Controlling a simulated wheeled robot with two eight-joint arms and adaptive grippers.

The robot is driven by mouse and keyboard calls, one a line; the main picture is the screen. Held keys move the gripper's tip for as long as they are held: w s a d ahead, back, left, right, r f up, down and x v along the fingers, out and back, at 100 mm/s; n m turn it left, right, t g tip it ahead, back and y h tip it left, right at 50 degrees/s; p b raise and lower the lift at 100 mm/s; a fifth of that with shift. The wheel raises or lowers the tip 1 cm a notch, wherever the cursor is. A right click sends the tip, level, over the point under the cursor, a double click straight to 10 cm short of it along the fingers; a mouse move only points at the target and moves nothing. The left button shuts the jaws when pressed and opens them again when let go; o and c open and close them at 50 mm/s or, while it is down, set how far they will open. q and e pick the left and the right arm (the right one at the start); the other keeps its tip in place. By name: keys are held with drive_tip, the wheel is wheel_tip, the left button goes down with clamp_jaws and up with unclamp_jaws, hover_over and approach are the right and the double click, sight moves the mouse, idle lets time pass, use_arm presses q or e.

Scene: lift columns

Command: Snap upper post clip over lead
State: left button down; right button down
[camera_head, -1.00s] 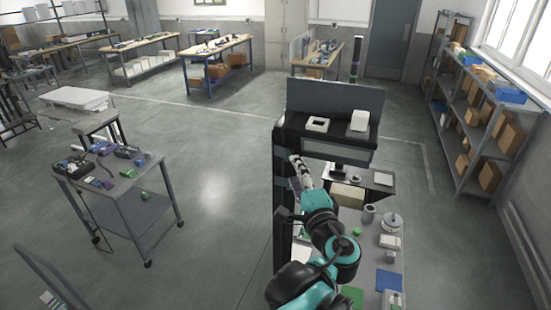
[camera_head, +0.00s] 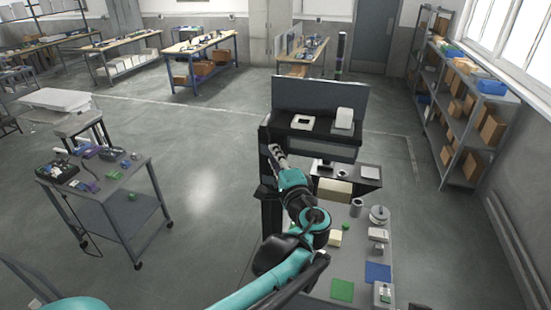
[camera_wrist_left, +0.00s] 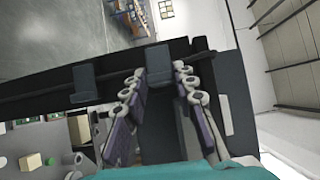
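My left gripper (camera_head: 278,155) is at the left side of the dark upright post (camera_head: 269,208) of the workstation. In the left wrist view my left gripper (camera_wrist_left: 159,72) has its two fingers apart. A blue-grey clip (camera_wrist_left: 158,63) lies between the fingertips, with small gaps seeming to show on both sides. A second similar clip (camera_wrist_left: 84,80) is further left on the dark post (camera_wrist_left: 35,86). A thin black lead (camera_wrist_left: 200,56) runs along the post by the clips. Whether either clip is closed over it I cannot tell. My right gripper is out of view.
The workstation's upper shelf (camera_head: 322,128) carries white parts. Its lower bench (camera_head: 355,265) holds a blue mat (camera_head: 377,272), a green mat (camera_head: 342,290) and small items. A grey cart (camera_head: 118,178) stands left, with open floor between. Shelving (camera_head: 465,110) stands right.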

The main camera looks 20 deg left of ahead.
use_arm(q)
drive_tip(key=shift+w+d+n+g+y+b, duration=0.25)
drive_tip(key=shift+n+g+y+b, duration=0.25)
drive_tip(key=shift+n+y+b, duration=0.15)
drive_tip(key=shift+a, duration=0.1)
drive_tip(key=c, duration=1.2)
unclamp_jaws()
drive_tip(key=shift+s, duration=0.1)
drive_tip(key=v, duration=1.2)
drive_tip(key=shift+f, duration=0.1)
